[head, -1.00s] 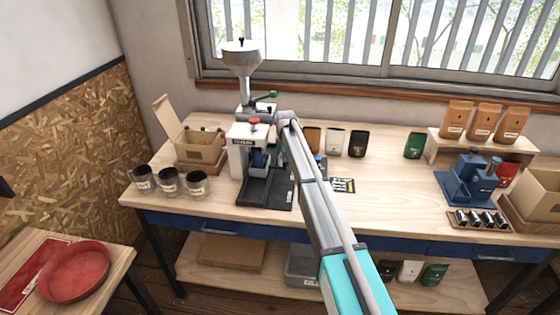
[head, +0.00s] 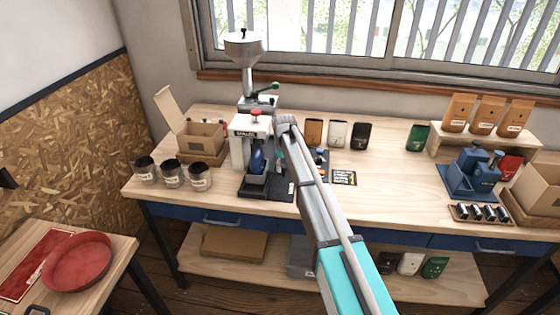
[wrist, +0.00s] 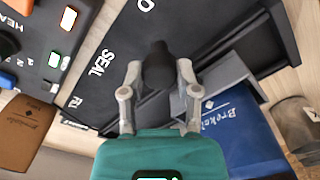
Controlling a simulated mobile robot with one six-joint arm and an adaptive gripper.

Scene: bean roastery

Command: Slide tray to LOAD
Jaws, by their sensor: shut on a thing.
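In the wrist view the grey tray (wrist: 222,83) and the blue pouch (wrist: 240,140) are at right. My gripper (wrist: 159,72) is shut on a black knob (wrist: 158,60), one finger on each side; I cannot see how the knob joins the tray. The black base (wrist: 90,85) reads SEAL, with a D of another label at the top edge. In the head view my arm hides part of the base.
Three dark cups (head: 172,175) stand left of the sealer, near an open cardboard box (head: 203,138). A hopper machine (head: 246,60) stands behind. Several pouches (head: 338,133) line the back, and a blue device (head: 470,175) is at right. The table between is mostly clear.

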